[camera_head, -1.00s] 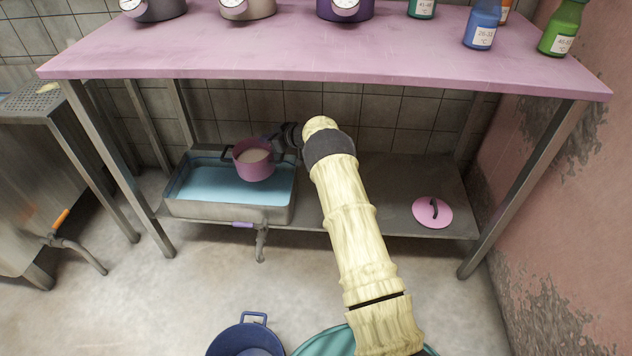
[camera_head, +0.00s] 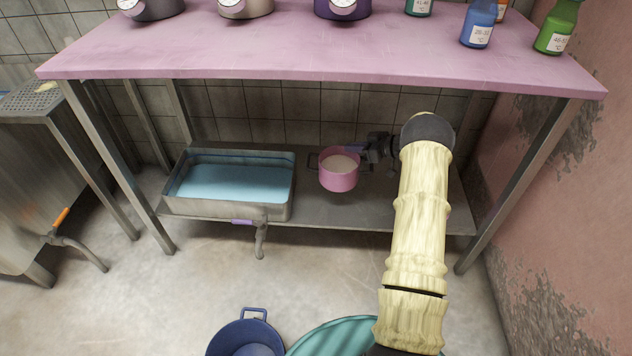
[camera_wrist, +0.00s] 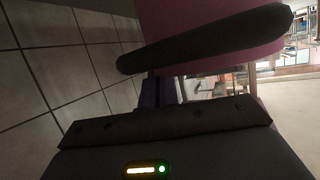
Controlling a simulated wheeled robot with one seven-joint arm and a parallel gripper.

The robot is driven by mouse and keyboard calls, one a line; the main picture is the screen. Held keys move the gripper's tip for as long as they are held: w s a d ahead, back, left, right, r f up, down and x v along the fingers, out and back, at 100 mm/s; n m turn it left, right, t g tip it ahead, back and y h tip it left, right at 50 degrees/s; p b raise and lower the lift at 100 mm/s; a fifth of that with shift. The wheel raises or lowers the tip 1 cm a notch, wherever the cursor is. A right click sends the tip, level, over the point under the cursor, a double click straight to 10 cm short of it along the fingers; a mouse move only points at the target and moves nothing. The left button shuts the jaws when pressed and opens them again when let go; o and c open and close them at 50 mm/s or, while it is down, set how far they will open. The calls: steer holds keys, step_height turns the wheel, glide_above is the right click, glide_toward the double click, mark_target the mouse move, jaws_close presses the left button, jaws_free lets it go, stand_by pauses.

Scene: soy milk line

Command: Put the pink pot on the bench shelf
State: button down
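The pink pot (camera_head: 339,175) is upright, with pale contents, over the middle of the grey bench shelf (camera_head: 310,212), right of the basin. I cannot tell whether its base touches the shelf or hangs just above it. My gripper (camera_head: 366,152) is at the pot's right side, shut on its dark side handle. In the wrist view the dark handle (camera_wrist: 205,40) crosses in front of the pink pot wall (camera_wrist: 190,12). The fingertips are mostly hidden there.
A metal basin of blue liquid (camera_head: 283,207) fills the shelf's left end. The pink bench top (camera_head: 300,55) is overhead, bearing pots and bottles. A blue pot (camera_head: 245,338) stands on the floor in front. My arm covers the shelf's right part.

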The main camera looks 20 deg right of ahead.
mark_target(353, 163)
steer(key=shift+s+d, duration=0.7)
steer(key=shift+d, duration=0.05)
steer(key=shift+f+b, duration=1.9)
steer(key=shift+f, duration=1.2)
step_height(353, 163, down, 4)
steer(key=shift+r+b, duration=0.1)
steer(key=shift+b, duration=1.15)
